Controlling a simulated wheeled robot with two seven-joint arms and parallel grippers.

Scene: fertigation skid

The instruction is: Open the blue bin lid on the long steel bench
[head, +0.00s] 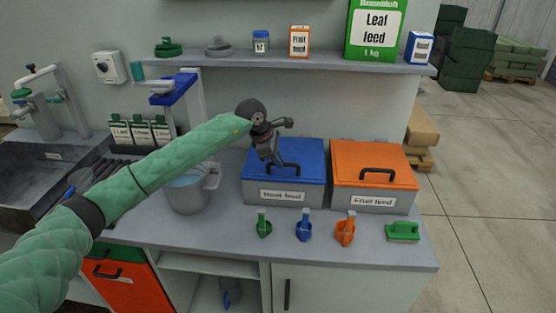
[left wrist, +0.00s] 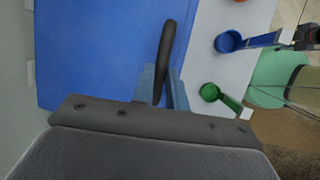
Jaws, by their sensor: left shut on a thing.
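The blue lid (head: 305,156) lies closed on its grey bin, labelled "Root feed" (head: 283,196), on the long steel bench (head: 376,233). It fills much of the left wrist view (left wrist: 95,50). Its black bar handle (head: 290,168) stands near the front of the lid. My left gripper (head: 278,160) reaches down over the lid from the left. In the left wrist view its two fingers (left wrist: 163,88) are on either side of the handle (left wrist: 167,50), shut on it. The gripper hides part of the lid and handle.
An orange-lidded bin (head: 375,163) stands close on the right. Green (head: 264,224), blue (head: 303,226) and orange (head: 345,229) scoops and a green brush (head: 402,231) lie in front. A grey bucket (head: 188,192) stands left. A shelf (head: 330,64) with packs hangs above.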

